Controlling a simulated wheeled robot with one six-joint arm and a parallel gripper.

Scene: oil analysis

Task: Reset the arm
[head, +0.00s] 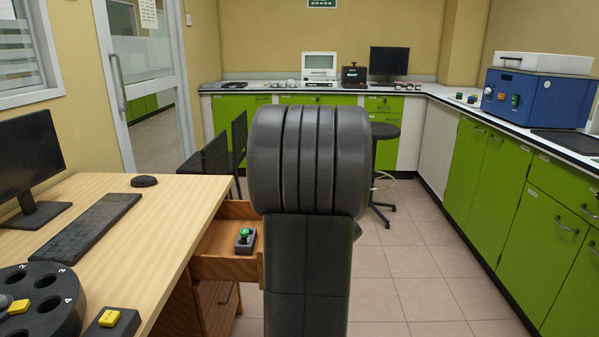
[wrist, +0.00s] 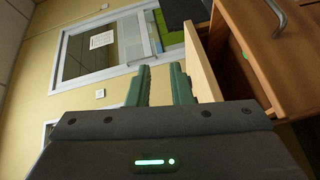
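My gripper (wrist: 160,80) shows in the wrist view with its two green fingers apart and nothing between them. In the head view my dark arm rises upright in the middle and hides nearly all of the gripper. The same drawer (head: 222,268) is pulled out from the desk, left of my arm. A small black box with a green button (head: 245,238) sits in it.
The wooden desk (head: 165,215) at left holds a monitor (head: 28,160), keyboard (head: 80,228), mouse (head: 144,181) and a black numbered carousel (head: 40,312). A black stool (head: 384,131) stands behind my arm. Green cabinets (head: 485,190) line the right. The tiled floor (head: 420,275) between is clear.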

